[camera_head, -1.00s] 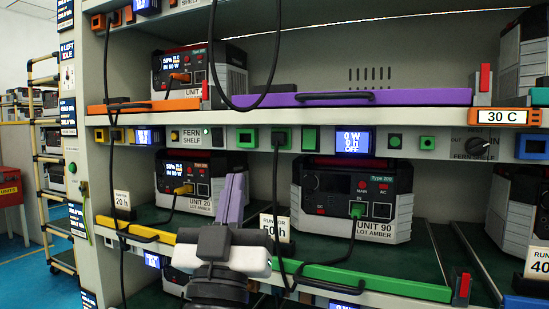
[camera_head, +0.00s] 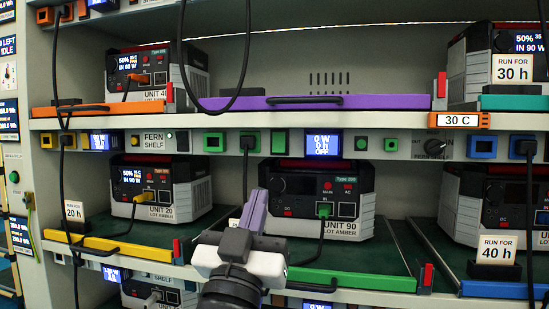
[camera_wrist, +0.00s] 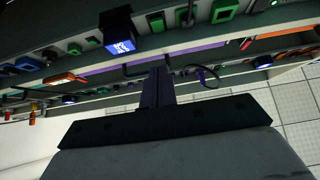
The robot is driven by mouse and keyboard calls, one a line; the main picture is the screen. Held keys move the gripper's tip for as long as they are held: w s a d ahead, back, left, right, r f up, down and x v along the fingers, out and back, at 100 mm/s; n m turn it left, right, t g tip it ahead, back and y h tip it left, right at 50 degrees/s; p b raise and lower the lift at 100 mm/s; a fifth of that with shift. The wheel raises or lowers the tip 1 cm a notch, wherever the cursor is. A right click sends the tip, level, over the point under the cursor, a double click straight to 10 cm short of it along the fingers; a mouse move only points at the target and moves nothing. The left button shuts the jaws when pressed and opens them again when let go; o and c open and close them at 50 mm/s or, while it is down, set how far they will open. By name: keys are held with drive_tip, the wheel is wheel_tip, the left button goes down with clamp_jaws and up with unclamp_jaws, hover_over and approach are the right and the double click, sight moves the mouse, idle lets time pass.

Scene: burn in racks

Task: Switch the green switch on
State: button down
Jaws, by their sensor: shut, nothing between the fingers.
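The green switch (camera_head: 279,141), a tall green rocker, sits on the strip under the purple-edged shelf. It is between a green socket holding a black plug (camera_head: 249,141) and a blue display (camera_head: 323,144) reading 0 W, 0 h, OFF. The switch also shows in the wrist view (camera_wrist: 157,22), beside the display. My gripper (camera_head: 260,193) has its purple fingers shut and empty. In the head view it is below the switch, in front of UNIT 90, apart from the strip. In the wrist view its fingers (camera_wrist: 157,85) point toward the strip.
UNIT 90 (camera_head: 317,200) stands behind my gripper, with a green-edged shelf (camera_head: 350,281) below. A black cable (camera_head: 246,180) hangs from the plug close to my fingers. A round green button (camera_head: 361,143) and another green socket (camera_head: 214,141) are on the same strip.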

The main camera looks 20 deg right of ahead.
sight(279, 148)
drive_tip(key=p+x, duration=0.4)
drive_tip(key=p, duration=0.2)
drive_tip(key=f+p+x, duration=0.1)
drive_tip(key=p+x, duration=0.3)
drive_tip(key=p, duration=0.3)
drive_tip(key=w+p+x, duration=0.1)
drive_tip(key=p+x, duration=0.3)
drive_tip(key=p, duration=0.2)
drive_tip(key=shift+d+f+p, duration=0.3)
drive_tip(key=shift+d, duration=0.05)
drive_tip(key=shift+w+d, duration=0.25)
drive_tip(key=shift+w, duration=0.2)
drive_tip(key=shift+f, duration=0.1)
drive_tip(key=shift+w+d+f, duration=0.1)
drive_tip(key=shift+w+d, duration=0.1)
drive_tip(key=shift+w, duration=0.1)
drive_tip(key=shift+s, duration=0.15)
